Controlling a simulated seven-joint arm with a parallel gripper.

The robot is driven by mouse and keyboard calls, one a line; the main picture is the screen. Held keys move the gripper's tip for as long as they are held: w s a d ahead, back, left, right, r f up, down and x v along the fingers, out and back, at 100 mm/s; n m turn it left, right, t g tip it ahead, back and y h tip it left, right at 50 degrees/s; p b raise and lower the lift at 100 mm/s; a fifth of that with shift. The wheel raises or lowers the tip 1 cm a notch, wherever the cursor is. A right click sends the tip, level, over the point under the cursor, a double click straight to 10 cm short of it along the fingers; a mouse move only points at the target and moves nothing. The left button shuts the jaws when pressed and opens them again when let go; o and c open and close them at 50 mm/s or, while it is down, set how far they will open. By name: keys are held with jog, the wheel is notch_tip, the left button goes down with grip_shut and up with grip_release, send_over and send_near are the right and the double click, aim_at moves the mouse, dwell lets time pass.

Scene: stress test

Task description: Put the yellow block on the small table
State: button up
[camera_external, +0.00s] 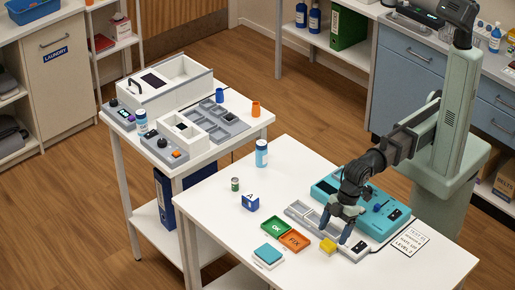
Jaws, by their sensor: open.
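The yellow block (327,246) lies on the white front table, just left of my gripper and beside the grey compartment tray (299,208). My gripper (341,233) is open, with its fingers pointing down close to the block and above the tray's right end; whether it touches anything I cannot tell. A smaller white table (247,133) stands behind and to the left, holding white boxes and grey trays. Which table the task calls small is not marked in the picture.
On the front table are a teal case (380,222), a green OK tray (276,227), an orange FIX tray (295,242), a teal block (268,253), a blue block (250,202), a can (235,185) and a blue bottle (262,153).

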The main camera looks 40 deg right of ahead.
aim_at(326, 245)
jog(key=shift+a+x, duration=0.15)
jog(key=shift+x, duration=0.85)
jog(key=shift+a+x, duration=0.15)
jog(key=shift+x, duration=0.85)
jog(key=shift+w+a+f, duration=0.15)
jog(key=shift+a+f, duration=0.05)
jog(key=shift+f, duration=0.35)
jog(key=c, duration=1.1)
jog(key=shift+c, duration=0.2)
jog(key=shift+r, duration=0.1)
notch_tip(326, 245, up, 10)
jog(key=shift+f, duration=0.1)
jog(key=shift+c, duration=0.8)
